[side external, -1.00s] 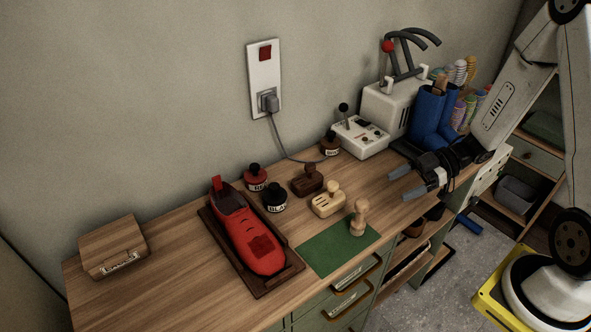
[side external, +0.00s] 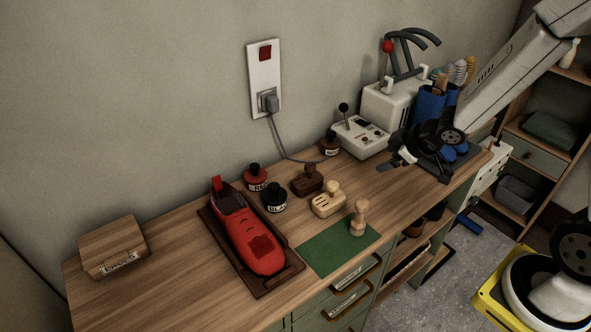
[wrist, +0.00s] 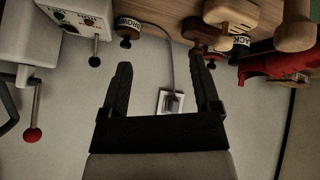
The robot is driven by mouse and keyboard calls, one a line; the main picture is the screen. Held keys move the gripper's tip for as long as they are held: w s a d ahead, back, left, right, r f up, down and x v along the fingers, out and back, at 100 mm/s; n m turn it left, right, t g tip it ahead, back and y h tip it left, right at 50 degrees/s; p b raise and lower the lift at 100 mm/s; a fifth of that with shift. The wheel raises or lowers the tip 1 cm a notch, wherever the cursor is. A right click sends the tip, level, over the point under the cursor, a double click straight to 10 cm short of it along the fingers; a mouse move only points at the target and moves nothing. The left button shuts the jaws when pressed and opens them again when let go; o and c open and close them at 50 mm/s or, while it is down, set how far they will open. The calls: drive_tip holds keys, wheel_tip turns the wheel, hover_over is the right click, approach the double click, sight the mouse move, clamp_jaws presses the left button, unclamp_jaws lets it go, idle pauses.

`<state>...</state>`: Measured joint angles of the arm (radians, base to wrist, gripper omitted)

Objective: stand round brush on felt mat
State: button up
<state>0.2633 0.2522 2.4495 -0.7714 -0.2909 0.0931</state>
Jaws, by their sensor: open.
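The round brush (side external: 358,219), pale wood with a knobbed handle, stands upright on the right part of the green felt mat (side external: 325,254) in the side view. Nothing holds it. My gripper (side external: 392,162) is open and empty, over the bench to the back right of the brush and well apart from it. In the wrist view my gripper's two fingers (wrist: 160,65) are spread with nothing between them. A pale wooden shape at the upper right there may be the round brush, but I cannot tell for sure.
A tan brush (side external: 327,201), a dark brown brush (side external: 307,181) and a black jar (side external: 275,198) stand behind the mat. A red shoe (side external: 248,238) lies left of it. The bench's left front is clear.

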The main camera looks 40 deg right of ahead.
drive_tip(key=s+a+r+m+g, duration=0.1)
drive_tip(key=s+a+m+g, duration=0.4)
drive_tip(key=s, duration=0.5)
drive_tip(key=shift+a+h, duration=0.3)
drive_tip(key=shift+a, duration=0.5)
